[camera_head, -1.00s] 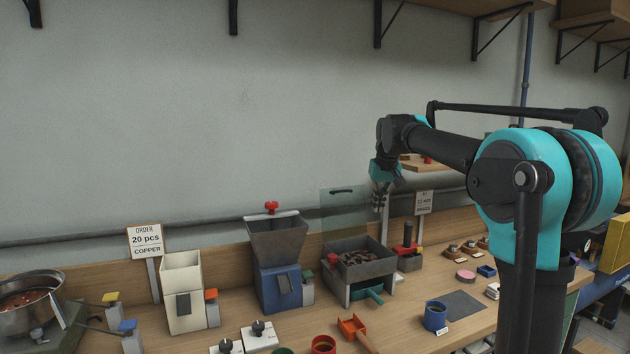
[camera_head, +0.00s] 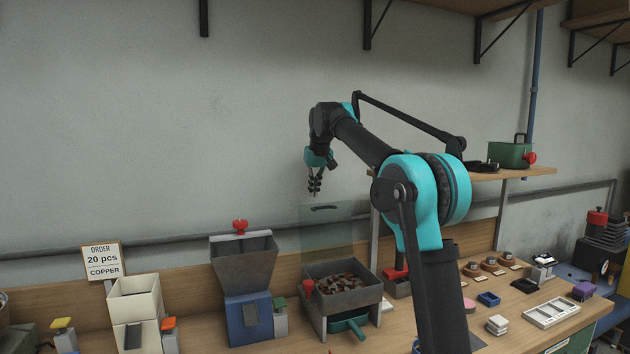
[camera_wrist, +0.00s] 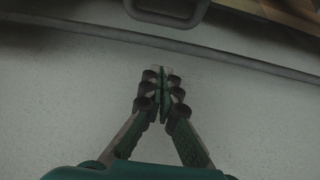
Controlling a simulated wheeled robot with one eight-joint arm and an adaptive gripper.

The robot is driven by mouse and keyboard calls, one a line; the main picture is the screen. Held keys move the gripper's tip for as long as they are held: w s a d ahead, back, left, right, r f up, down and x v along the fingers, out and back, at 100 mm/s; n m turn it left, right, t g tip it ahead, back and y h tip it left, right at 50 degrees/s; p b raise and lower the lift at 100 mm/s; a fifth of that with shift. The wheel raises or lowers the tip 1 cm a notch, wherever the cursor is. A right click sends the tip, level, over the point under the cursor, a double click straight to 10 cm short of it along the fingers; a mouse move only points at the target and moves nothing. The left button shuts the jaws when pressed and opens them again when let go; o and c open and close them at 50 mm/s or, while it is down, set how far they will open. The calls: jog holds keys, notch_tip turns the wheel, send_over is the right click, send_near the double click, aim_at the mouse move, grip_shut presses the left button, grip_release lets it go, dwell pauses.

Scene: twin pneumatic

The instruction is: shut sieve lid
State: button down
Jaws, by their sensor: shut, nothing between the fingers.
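The sieve is a grey box (camera_head: 359,307) on the bench, with brown pieces (camera_head: 342,282) inside and a teal-handled tray (camera_head: 351,325) under it. Its lid (camera_head: 328,234) is a see-through pane standing upright at the back of the box, so the sieve is open. A dark handle (camera_head: 324,208) sits near the lid's top edge. My gripper (camera_head: 314,191) is above the lid, a little left of the handle, pointing down. In the wrist view my gripper (camera_wrist: 161,72) is shut and empty, with a dark handle (camera_wrist: 168,10) beyond the fingertips at the top.
A red knob (camera_head: 309,286) stands at the box's left corner. A blue hopper machine (camera_head: 249,318) with a grey funnel is to the left. A shelf (camera_head: 530,171) with a green box is at the right. The wall before my gripper is bare.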

jog(key=shift+s+d+f, duration=0.3)
jog(key=shift+s+f, duration=0.4)
jog(key=shift+f, duration=0.05)
jog(key=shift+s+d+f, duration=0.3)
jog(key=shift+s+f, duration=0.4)
